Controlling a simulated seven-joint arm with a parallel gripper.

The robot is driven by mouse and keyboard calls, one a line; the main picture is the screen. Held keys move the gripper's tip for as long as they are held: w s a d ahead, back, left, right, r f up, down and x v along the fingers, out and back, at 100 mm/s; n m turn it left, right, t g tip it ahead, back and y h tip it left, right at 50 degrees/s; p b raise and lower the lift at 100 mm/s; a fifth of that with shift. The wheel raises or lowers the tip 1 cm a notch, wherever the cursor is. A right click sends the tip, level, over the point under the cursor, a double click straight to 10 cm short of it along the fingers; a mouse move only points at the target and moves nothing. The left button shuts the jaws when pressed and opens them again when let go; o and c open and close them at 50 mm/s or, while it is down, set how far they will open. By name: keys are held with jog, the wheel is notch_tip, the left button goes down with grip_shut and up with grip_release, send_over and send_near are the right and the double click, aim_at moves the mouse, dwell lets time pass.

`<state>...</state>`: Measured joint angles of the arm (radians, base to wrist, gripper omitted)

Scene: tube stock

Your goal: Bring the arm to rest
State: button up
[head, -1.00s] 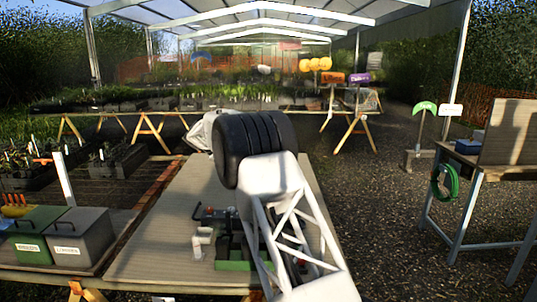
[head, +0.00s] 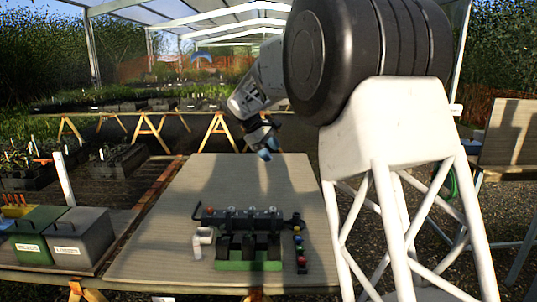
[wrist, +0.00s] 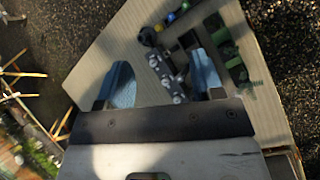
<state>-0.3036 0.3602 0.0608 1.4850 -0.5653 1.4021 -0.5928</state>
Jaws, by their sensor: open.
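My gripper (head: 266,154) hangs in the air above the far part of the wooden table (head: 180,225) in the head view. It is tilted downward and holds nothing. In the wrist view its two blue fingers (wrist: 164,84) are spread apart, with the tabletop and a rack assembly beyond them. My arm covers the right part of the head view.
A dark rack with knobs (head: 250,218) and a green base (head: 248,266) stands at the table's near edge. A white elbow pipe piece (head: 201,241) is left of it. Small coloured parts (head: 300,248) line its right. Lidded green (head: 40,233) and grey (head: 80,240) bins stand left.

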jog(key=s+d+r+m+y, duration=0.15)
jog(key=s+d, duration=0.35)
jog(key=s, duration=0.5)
jog(key=s+d+r+m+y, duration=0.15)
jog(key=s+d, duration=0.25)
jog(key=s, duration=0.5)
jog(key=s+d+m+y, duration=0.1)
jog(key=s+d+m, duration=0.3)
jog(key=s, duration=0.6)
jog(key=s+d+f+m+y, duration=0.1)
jog(key=s+f, duration=0.2)
jog(key=s, duration=0.6)
jog(key=s+d+f+m+t, duration=0.1)
jog(key=s+f, duration=0.3)
jog(key=s, duration=0.6)
jog(key=s+d+f+m+t+y, duration=0.1)
jog(key=s+d+f+m, duration=0.2)
jog(key=s, duration=0.7)
jog(key=shift+f+y, duration=0.3)
jog(key=shift+f, duration=0.25)
